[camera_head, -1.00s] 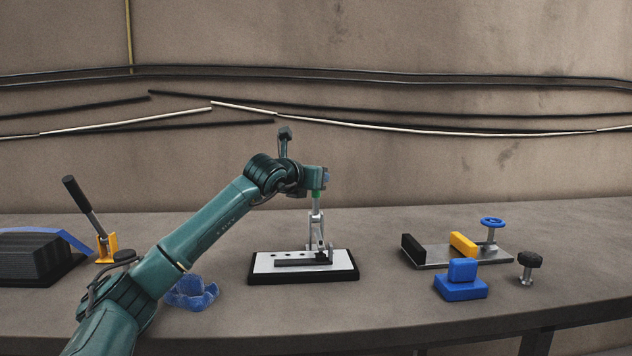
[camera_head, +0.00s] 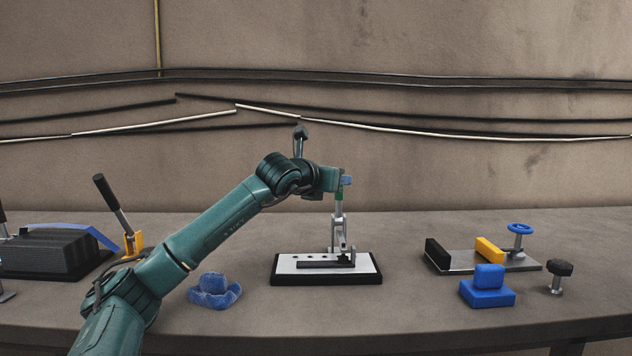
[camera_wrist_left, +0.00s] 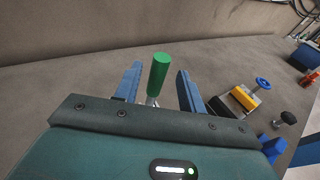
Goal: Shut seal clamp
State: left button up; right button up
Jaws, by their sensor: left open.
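The seal clamp stands on a white plate with a black edge (camera_head: 326,277) in mid-table. Its metal lever (camera_head: 338,228) points up, and a dark bar (camera_head: 325,264) lies low along the plate. The lever's green handle tip (camera_head: 339,196) shows just below my left gripper (camera_head: 346,182). In the left wrist view the green handle (camera_wrist_left: 158,75) stands between the two blue fingers of my left gripper (camera_wrist_left: 159,72). The fingers are open, with a visible gap on each side of the handle. My right gripper is in neither view.
A blue lumpy piece (camera_head: 214,290) lies left of the clamp. Farther left are a yellow-based lever (camera_head: 133,243) and a black ribbed block (camera_head: 50,255). At right are a metal vise plate (camera_head: 460,262), a blue block (camera_head: 487,296) and a black knob (camera_head: 560,268).

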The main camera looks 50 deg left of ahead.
pick_arm(q)
jog(key=b+v, duration=0.5)
jog(key=v, duration=0.5)
jog(key=shift+b, duration=0.35)
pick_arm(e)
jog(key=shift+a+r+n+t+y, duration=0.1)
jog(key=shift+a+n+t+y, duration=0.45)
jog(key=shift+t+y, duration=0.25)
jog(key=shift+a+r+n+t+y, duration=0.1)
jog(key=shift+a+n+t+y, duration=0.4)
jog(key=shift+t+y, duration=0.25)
pick_arm(q)
jog(key=shift+s, duration=0.1)
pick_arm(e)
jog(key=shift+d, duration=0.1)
